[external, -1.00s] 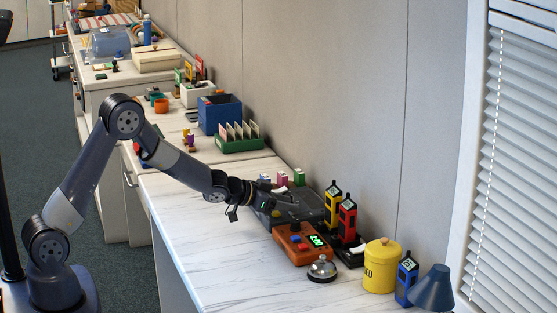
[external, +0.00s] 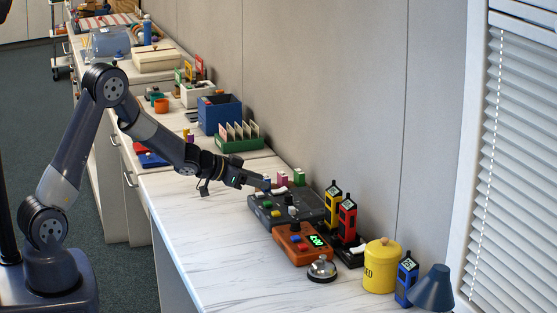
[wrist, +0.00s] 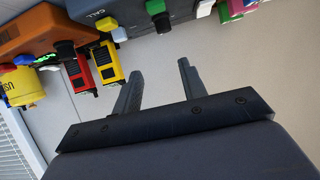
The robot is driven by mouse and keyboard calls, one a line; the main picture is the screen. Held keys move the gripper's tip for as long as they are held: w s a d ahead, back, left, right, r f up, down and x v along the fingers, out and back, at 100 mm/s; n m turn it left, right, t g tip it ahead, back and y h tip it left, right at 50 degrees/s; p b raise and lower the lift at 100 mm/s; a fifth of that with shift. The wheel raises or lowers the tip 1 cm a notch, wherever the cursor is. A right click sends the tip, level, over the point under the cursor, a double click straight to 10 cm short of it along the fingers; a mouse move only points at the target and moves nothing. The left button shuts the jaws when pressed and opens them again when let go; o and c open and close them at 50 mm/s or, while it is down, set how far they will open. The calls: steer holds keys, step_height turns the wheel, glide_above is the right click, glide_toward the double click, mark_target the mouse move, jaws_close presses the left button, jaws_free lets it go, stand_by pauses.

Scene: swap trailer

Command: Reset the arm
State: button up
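My gripper (external: 262,183) is above the worktop near the far end of the dark grey button console (external: 286,210). In the wrist view my gripper (wrist: 160,68) has its two fingers spread apart with nothing between them. The arm is bent, with the elbow high and the forearm sloping down to the right. The wrist camera sees the console (wrist: 130,12) at the top, with its buttons. Whether the fingertips touch anything cannot be told for sure; the wrist view shows clear space around them.
An orange-brown box (external: 300,243) with a green display, a bell (external: 322,269), yellow (external: 333,205) and red (external: 346,218) handsets, and a yellow canister (external: 381,265) stand along the wall. The near worktop (external: 215,245) is clear. A green card rack (external: 238,141) is farther back.

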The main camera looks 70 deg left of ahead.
steer(key=s+a+r+g+p, duration=0.1)
steer(key=s+a+r+p, duration=0.15)
steer(key=a+p, duration=0.45)
steer(key=shift+w+a+f+b, duration=0.1)
steer(key=shift+w+f, duration=0.15)
steer(key=shift+w, duration=0.6)
steer(key=shift+w+a+f+b, duration=0.1)
steer(key=shift+w+a+f, duration=0.1)
steer(key=shift+w, duration=0.6)
steer(key=shift+w+a+f+b, duration=0.1)
steer(key=shift+w+f, duration=0.15)
steer(key=shift+w, duration=0.6)
steer(key=s+d+f+t+b, duration=0.1)
steer(key=s+d+b, duration=0.1)
steer(key=d+b, duration=0.5)
steer(key=shift+s+d, duration=0.25)
steer(key=shift+d, duration=0.2)
steer(key=shift+a, duration=0.1)
